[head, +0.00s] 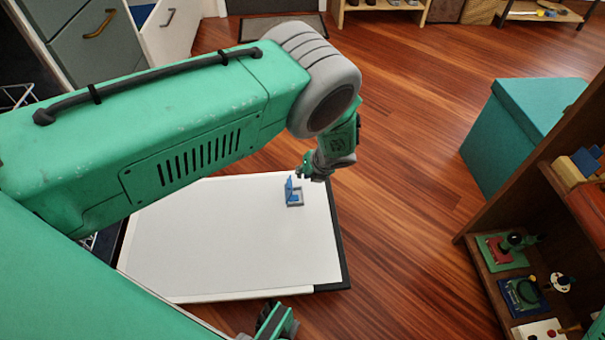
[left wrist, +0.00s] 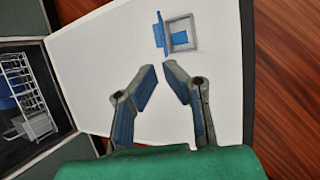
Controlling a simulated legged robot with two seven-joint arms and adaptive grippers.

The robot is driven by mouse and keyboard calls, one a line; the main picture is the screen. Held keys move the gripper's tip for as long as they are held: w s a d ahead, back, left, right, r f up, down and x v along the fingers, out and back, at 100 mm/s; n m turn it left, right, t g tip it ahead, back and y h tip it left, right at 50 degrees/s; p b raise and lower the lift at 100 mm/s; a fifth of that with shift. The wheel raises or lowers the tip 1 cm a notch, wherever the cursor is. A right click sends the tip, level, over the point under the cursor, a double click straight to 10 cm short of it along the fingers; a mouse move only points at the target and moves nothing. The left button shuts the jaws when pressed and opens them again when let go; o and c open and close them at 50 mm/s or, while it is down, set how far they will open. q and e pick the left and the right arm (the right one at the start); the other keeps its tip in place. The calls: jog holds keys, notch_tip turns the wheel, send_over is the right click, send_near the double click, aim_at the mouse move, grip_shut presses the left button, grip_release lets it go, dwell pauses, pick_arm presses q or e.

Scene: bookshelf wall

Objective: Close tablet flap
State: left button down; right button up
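The tablet is a small grey square frame (head: 297,203) with blue parts, on the white tabletop near its right edge. Its blue flap (head: 289,187) stands up at the frame's left side in the head view. In the left wrist view the grey frame (left wrist: 190,38) is at the top, with the blue flap (left wrist: 160,32) along its left side. My left gripper (head: 311,173) is beside and just beyond the tablet in the head view. A green and dark part, perhaps my right gripper (head: 276,322), shows at the bottom edge.
The white tabletop (head: 235,245) is otherwise clear. A teal box (head: 515,125) and a wooden shelf (head: 480,255) with small objects stand on the right. Drawers (head: 85,40) stand at the upper left. Open wooden floor (head: 410,170) lies between.

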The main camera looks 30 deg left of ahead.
pick_arm(q)
jog(key=s+a+f+n+h+p, duration=0.3)
jog(key=s+a+f+n+h, duration=0.3)
jog(key=n, duration=0.9)
jog(key=a+r+n+t+h+p, duration=0.2)
jog(key=a+r+n+t+p, duration=0.35)
jog(key=n, duration=1.55)
jog(key=w+d+f+g+b, duration=0.1)
jog(key=w+d+f+b, duration=0.2)
jog(key=w+f+b, duration=0.3)
notch_tip(320, 180, down, 4)
jog(key=b, duration=0.2)
jog(key=shift+w+r+b, duration=0.15)
jog(key=shift+r+b, duration=0.1)
jog(key=shift+b, duration=0.05)
jog(key=shift+g, duration=0.25)
